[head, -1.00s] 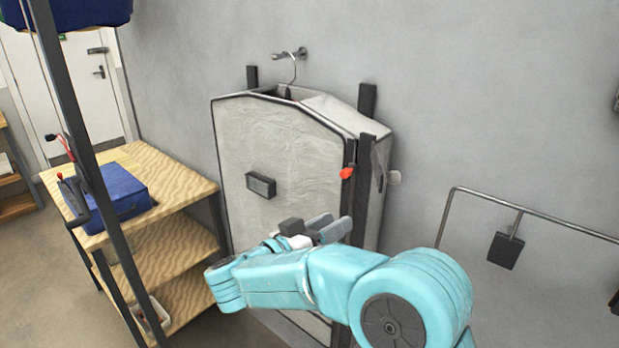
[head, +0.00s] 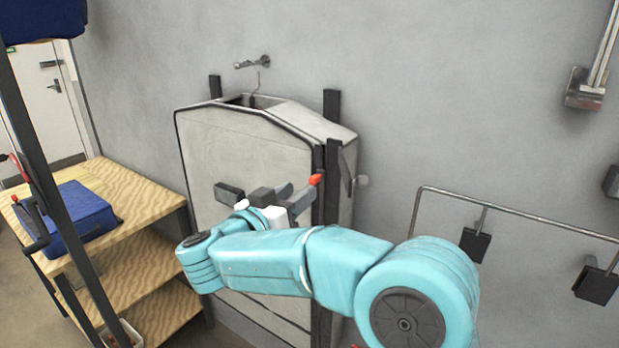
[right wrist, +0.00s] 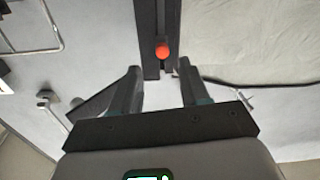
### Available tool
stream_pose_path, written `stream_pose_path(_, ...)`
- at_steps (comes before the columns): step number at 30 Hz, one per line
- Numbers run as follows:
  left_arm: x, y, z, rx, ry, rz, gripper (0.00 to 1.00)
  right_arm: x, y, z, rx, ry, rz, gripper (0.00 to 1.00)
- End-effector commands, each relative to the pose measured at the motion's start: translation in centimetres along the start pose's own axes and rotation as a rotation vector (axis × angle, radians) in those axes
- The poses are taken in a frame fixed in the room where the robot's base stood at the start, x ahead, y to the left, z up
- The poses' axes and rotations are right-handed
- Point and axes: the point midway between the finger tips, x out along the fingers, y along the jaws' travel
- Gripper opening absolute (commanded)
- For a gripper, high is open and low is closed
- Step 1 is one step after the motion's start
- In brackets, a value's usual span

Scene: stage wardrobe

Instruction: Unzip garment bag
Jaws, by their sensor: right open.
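The grey garment bag (head: 237,146) hangs upright against the wall, with a dark strip down its right front edge. A red zipper pull (head: 316,180) sits on that strip in its upper part; it also shows in the right wrist view (right wrist: 162,52). My right gripper (head: 303,190) is open and empty, just below the pull in the head view. In the right wrist view the pull lies just beyond and between the open fingertips (right wrist: 159,72), apart from both. My arm hides part of the bag's lower front. My left gripper is not in view.
A wooden shelf unit (head: 140,190) with a blue case (head: 78,222) stands left of the bag. A wall hook (head: 252,63) is above the bag. A metal rail with dark clips (head: 475,243) is at the right.

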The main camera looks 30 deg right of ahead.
Motion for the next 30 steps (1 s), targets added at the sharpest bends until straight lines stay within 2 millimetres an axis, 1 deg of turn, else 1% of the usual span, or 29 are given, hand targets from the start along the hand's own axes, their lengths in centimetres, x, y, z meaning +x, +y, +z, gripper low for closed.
stream_pose_path(1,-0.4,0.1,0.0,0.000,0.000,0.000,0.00,1.2,0.1,-0.2,-0.001,-0.002,0.004,0.45)
stream_pose_path(3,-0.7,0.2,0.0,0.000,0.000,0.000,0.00,2.6,0.0,-0.1,-0.001,-0.001,0.003,0.45)
stream_pose_path(6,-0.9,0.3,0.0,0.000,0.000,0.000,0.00,4.2,-0.2,-0.1,-0.001,-0.001,0.001,0.45)
stream_pose_path(9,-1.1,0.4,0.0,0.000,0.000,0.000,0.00,5.2,-0.3,-0.1,-0.002,0.000,0.000,0.45)
stream_pose_path(13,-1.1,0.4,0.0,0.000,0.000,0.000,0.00,5.8,-0.3,0.0,-0.002,0.000,-0.001,0.45)
stream_pose_path(20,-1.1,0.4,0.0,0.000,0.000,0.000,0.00,5.9,-0.3,0.0,-0.001,0.000,-0.002,0.45)
stream_pose_path(21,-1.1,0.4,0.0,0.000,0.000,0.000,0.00,5.9,-0.3,0.0,-0.001,0.000,-0.002,0.39)
stream_pose_path(23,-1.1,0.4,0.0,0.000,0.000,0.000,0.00,5.8,-0.3,0.0,-0.001,0.000,-0.002,0.19)
stream_pose_path(24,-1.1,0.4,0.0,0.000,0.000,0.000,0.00,5.8,-0.3,0.0,-0.001,0.000,-0.002,0.06)
stream_pose_path(25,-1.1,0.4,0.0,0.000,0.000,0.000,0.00,5.8,-0.3,0.0,-0.001,0.000,-0.002,0.00)
stream_pose_path(30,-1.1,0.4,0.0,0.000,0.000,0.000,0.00,5.8,-0.3,0.0,-0.001,0.000,-0.002,0.00)
